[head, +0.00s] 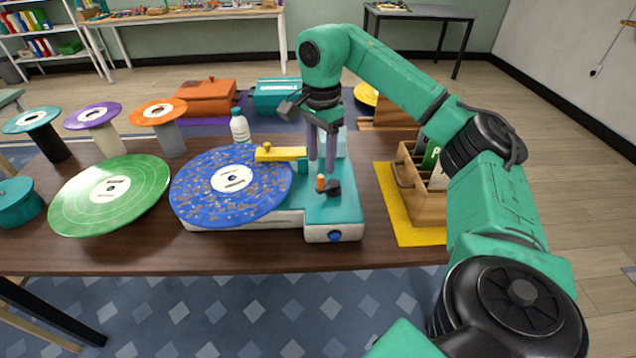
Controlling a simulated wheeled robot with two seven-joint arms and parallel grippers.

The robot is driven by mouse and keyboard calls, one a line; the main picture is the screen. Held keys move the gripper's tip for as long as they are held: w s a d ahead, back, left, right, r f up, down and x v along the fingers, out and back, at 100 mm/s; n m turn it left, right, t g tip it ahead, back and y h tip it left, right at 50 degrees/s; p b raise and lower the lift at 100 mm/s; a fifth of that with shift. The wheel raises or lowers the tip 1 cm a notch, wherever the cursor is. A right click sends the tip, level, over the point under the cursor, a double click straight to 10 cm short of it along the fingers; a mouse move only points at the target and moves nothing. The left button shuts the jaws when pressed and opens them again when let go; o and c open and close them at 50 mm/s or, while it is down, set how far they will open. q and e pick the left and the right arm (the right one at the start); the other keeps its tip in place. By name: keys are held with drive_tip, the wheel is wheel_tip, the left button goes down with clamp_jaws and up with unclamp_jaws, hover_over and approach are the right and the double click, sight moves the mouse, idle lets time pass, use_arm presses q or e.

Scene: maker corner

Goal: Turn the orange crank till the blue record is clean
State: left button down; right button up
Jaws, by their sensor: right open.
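The blue record (205,198) lies on the teal and white machine (345,208) in the middle of the table. Brownish specks cover much of its surface around the white label. The small orange crank (320,182) stands upright on the machine's top, beside a dark round knob (333,187). A yellow arm (275,154) reaches from the machine over the record's edge. My right gripper (321,168) points down just above the crank, its fingers open, and I cannot tell whether they touch it. My left gripper is not in view.
A green record (75,205) lies left of the machine. Small records on stands, including an orange one (160,111), stand behind it. A white bottle (240,127) stands behind the blue record. A wooden crate (424,208) on a yellow mat (393,220) stands close on the right.

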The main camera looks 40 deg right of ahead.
sight(321, 176)
wheel_tip(321, 176, down, 6)
drive_tip(key=shift+f, duration=0.2)
drive_tip(key=shift+a, duration=0.1)
clamp_jaws()
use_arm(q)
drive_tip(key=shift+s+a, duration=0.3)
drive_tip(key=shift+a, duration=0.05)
